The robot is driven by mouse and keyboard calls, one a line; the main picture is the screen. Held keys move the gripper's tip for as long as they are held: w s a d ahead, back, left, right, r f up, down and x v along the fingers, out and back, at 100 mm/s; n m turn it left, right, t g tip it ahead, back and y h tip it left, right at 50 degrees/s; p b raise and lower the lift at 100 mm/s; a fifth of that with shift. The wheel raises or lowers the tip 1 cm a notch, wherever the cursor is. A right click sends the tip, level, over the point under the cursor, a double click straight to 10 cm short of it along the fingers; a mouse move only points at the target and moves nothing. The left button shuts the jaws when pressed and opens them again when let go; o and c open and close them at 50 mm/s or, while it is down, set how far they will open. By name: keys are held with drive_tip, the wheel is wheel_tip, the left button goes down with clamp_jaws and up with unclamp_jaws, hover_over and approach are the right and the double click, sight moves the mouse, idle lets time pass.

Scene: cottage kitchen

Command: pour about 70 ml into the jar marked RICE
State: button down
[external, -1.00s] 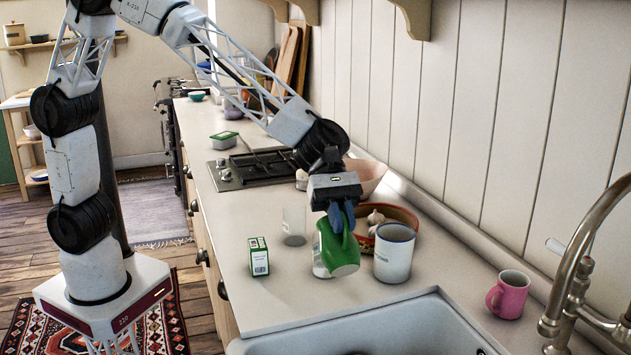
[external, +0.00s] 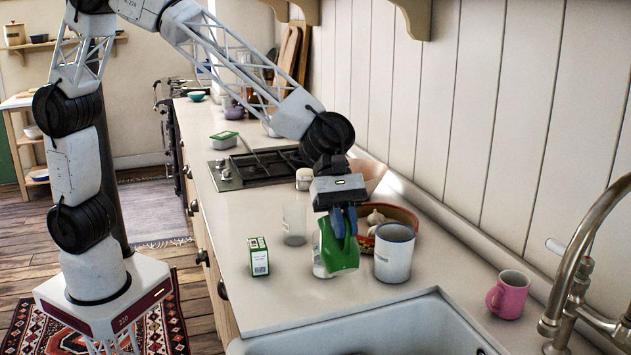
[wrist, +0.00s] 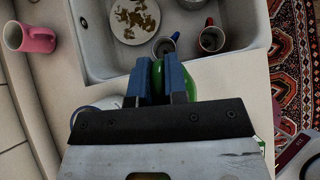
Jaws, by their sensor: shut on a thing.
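My gripper (external: 343,212) is shut on a green jug (external: 342,250) and holds it tilted above the counter. In the wrist view, the blue fingers of my gripper (wrist: 167,82) hide most of the green jug (wrist: 186,90). A clear jar (external: 319,262) with something white low in it stands just behind and left of the jug, which partly covers it. Another clear glass jar (external: 294,224) stands farther back. A white container with a blue rim (external: 395,254) stands right of the jug, with small print. I cannot read RICE on any of them. No falling stream is visible.
A green-and-white carton (external: 259,257) stands to the left, and a bowl of garlic (external: 404,217) behind. A pink mug (external: 508,294) stands to the right. The sink (external: 390,327) is in front.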

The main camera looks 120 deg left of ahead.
sight(348, 242)
drive_tip(key=shift+w+d+f, duration=0.1)
drive_tip(key=shift+d+f, duration=0.1)
idle(0.6)
drive_tip(key=shift+w+d+f+g+y, duration=0.2)
drive_tip(key=shift+d+f+g+y, duration=0.05)
drive_tip(key=shift+f+g+y, duration=0.3)
drive_tip(key=shift+g+y, duration=0.65)
drive_tip(key=shift+y, duration=0.2)
drive_tip(key=shift+x, duration=2.1)
drive_tip(key=w+d+f+g+y, duration=0.3)
drive_tip(key=f+y, duration=0.1)
drive_tip(key=shift+d+b, duration=0.25)
drive_tip(key=shift+b, duration=0.1)
drive_tip(key=shift+f, duration=0.1)
